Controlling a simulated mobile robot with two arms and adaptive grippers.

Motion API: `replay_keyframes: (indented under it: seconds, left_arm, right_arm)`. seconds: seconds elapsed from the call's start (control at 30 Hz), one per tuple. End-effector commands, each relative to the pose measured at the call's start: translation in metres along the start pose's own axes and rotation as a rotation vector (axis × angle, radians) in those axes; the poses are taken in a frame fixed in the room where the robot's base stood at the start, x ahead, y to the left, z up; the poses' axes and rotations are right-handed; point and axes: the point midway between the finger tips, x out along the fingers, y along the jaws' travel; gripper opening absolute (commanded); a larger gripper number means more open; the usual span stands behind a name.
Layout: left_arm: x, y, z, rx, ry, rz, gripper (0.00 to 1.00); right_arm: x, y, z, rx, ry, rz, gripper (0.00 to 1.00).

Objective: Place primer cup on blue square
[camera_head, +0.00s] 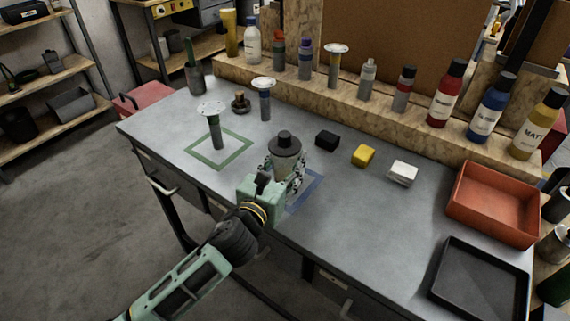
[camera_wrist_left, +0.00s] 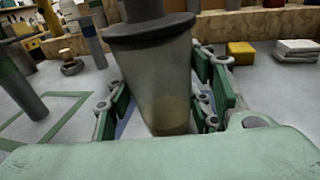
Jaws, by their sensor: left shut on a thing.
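The primer cup (camera_head: 286,150) is a translucent grey cup with a dark lid. My left gripper (camera_head: 284,174) is shut around it, over the blue square outline (camera_head: 313,187) on the table. The cup (camera_wrist_left: 158,80) fills the middle of the left wrist view, upright, between the green finger pads. The gripper and cup hide much of the blue square, so I cannot tell whether the cup's base touches the table. My right gripper is in neither view.
A green square (camera_head: 206,163) lies to the left, with a disc-topped post (camera_head: 215,130) on it. Black (camera_head: 327,139), yellow (camera_head: 363,155) and white (camera_head: 403,173) blocks lie behind and right. An orange tray (camera_head: 497,214) and black tray (camera_head: 478,289) stand right. The table's front centre-right is clear.

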Motion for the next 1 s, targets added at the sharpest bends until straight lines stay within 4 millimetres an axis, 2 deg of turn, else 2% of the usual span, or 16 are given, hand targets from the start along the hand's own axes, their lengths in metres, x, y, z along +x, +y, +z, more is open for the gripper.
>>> replay_keyframes:
  seconds: [0.1, 0.13, 0.33, 0.7, 0.87, 1.0]
  left_arm:
    - [0.0, 0.0, -0.004, 0.0, 0.0, 0.0, 0.23]
    - [0.0, 0.0, -0.003, 0.0, 0.0, 0.0, 0.51]
    - [0.0, 0.0, -0.003, 0.0, 0.001, 0.0, 0.68]
    - [-0.002, 0.0, 0.001, 0.001, 0.0, 0.0, 0.68]
    - [-0.025, 0.0, -0.001, 0.001, 0.002, -0.001, 0.68]
    - [-0.057, 0.0, -0.002, 0.001, 0.003, -0.001, 0.68]
  right_arm:
    - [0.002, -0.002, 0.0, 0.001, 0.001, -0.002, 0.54]
    - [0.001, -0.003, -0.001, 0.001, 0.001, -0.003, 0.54]
    - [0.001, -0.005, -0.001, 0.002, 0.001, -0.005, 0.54]
    - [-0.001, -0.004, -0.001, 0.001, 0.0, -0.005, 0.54]
    - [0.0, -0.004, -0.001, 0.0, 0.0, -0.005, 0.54]
    - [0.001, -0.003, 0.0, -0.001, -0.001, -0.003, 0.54]
